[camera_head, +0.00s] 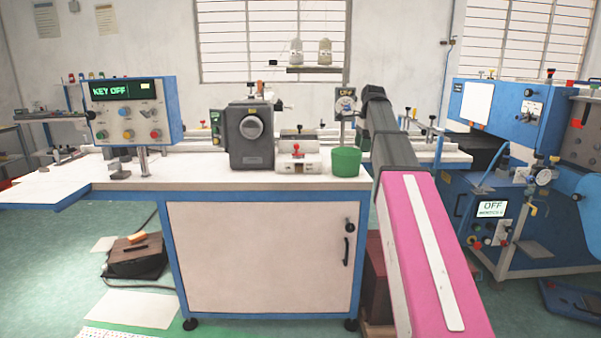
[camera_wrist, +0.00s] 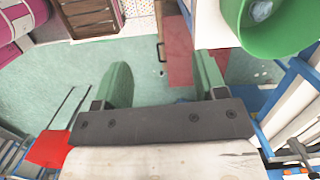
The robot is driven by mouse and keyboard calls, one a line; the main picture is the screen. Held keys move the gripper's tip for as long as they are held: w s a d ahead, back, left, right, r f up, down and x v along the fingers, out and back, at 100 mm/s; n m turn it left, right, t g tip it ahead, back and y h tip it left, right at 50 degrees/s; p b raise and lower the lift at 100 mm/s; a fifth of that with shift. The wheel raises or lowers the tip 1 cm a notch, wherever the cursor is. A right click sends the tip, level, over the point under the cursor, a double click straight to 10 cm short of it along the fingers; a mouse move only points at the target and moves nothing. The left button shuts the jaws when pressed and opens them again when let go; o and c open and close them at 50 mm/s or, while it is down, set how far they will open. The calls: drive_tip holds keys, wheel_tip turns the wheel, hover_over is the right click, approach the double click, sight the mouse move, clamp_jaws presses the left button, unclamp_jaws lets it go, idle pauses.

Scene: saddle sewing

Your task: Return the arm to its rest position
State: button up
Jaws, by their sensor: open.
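My gripper (camera_wrist: 162,64) shows in the wrist view with two green fingers spread wide apart. It is open, with nothing between the fingers. Green floor shows beyond them, with a dark red surface behind the right finger. A green tub (camera_wrist: 271,28) is at the top right of that view, beside the right finger and apart from it, with something pale inside. In the head view, a green tub (camera_head: 346,161) stands at the front edge of the white worktable. My gripper cannot be made out in the head view; a pink and dark grey body covers that area.
The worktable (camera_head: 150,180) carries a control panel (camera_head: 127,110) reading KEY OFF and a grey machine head (camera_head: 250,135). A blue machine (camera_head: 497,112) with an OFF screen stands at the right. A dark box (camera_head: 135,256) lies on the floor at the left.

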drive_tip(key=s+a+f+n, duration=0.1)
drive_tip(key=s+f+n, duration=0.3)
drive_tip(key=f, duration=0.9)
drive_tip(key=s+a+f+n, duration=0.1)
drive_tip(key=s+f+n, duration=0.35)
drive_tip(key=f, duration=0.95)
drive_tip(key=s+a+f+n+h, duration=0.1)
drive_tip(key=s+f+n, duration=0.7)
drive_tip(key=s+f, duration=0.9)
wheel_tip(320, 180, down, 2)
drive_tip(key=shift+a+f+n+h, duration=0.2)
drive_tip(key=shift+a+n+h, duration=0.1)
drive_tip(key=shift+n, duration=0.05)
